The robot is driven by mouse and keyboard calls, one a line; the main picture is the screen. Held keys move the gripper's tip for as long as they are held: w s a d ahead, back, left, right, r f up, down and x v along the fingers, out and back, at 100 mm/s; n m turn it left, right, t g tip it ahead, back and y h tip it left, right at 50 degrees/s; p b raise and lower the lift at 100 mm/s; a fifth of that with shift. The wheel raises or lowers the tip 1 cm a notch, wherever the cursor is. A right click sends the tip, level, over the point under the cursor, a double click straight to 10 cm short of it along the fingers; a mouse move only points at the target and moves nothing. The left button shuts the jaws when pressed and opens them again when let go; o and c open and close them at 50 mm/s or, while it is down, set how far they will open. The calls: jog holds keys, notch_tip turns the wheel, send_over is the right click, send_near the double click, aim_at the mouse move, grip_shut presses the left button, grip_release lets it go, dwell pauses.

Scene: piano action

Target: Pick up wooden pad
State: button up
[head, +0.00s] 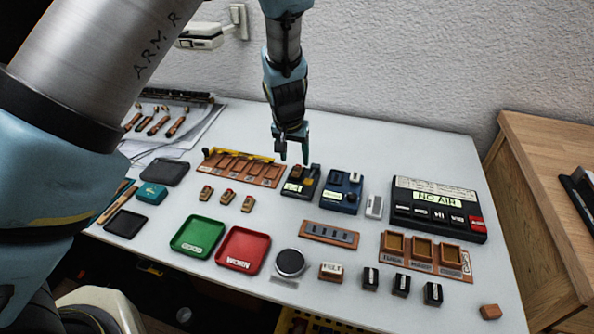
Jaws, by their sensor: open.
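No piece is plainly marked as the wooden pad, and I cannot tell which one it is. A small plain wooden block (490,311) lies alone at the table's front right corner. A wooden block with a white labelled top (331,271) sits near the front middle. Three small wooden pieces with coloured tops (227,196) stand in a row left of centre. My gripper (294,156) points down with its two fingers apart and empty. It is above the back middle of the table, by a dark device (301,182) with a small brown piece on it, far from the front right block.
A green tray (197,252) and a red tray (243,266) sit front left, beside a round dark disc (290,262). A wooden three-pocket holder (394,266) and a black display box (437,226) are at right. Several small black blocks (401,285) line the front.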

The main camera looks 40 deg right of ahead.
aim_at(297, 168)
jog(key=x, duration=0.4)
jog(key=shift+s+d+f+p, duration=0.1)
jog(key=shift+s+p, duration=0.1)
jog(key=shift+p, duration=0.15)
grip_shut()
